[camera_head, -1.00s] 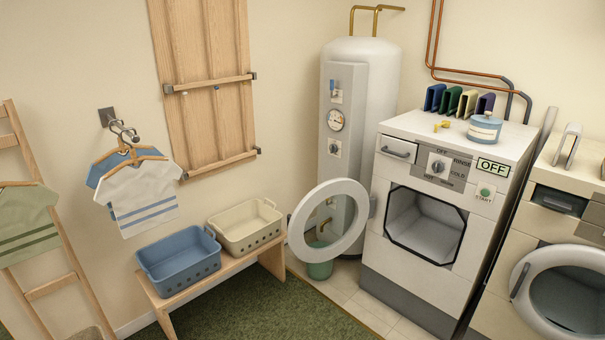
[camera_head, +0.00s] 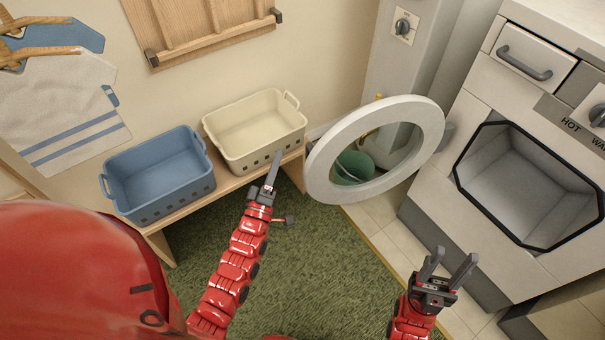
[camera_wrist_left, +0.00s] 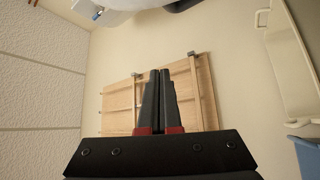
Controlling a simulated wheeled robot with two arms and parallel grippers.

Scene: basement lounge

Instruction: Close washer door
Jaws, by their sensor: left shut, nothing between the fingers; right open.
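The washer (camera_head: 500,180) stands at the right in the head view, its square opening uncovered and the drum space looking empty. Its round white door (camera_head: 325,165) is swung wide open to the left, with a clear middle. My left gripper (camera_head: 277,158) is shut and empty, in front of the cream basket and left of the door, apart from the door as far as I can tell. It also shows shut in the left wrist view (camera_wrist_left: 159,75). My right gripper (camera_head: 450,262) is open and empty, below and right of the door, in front of the washer's lower part.
A blue basket (camera_head: 160,178) and a cream basket (camera_head: 255,125) sit on a wooden bench (camera_head: 200,203). A green bucket (camera_head: 352,167) shows through the door ring. The green rug (camera_head: 310,250) is clear. Shirts (camera_head: 60,100) hang at the left.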

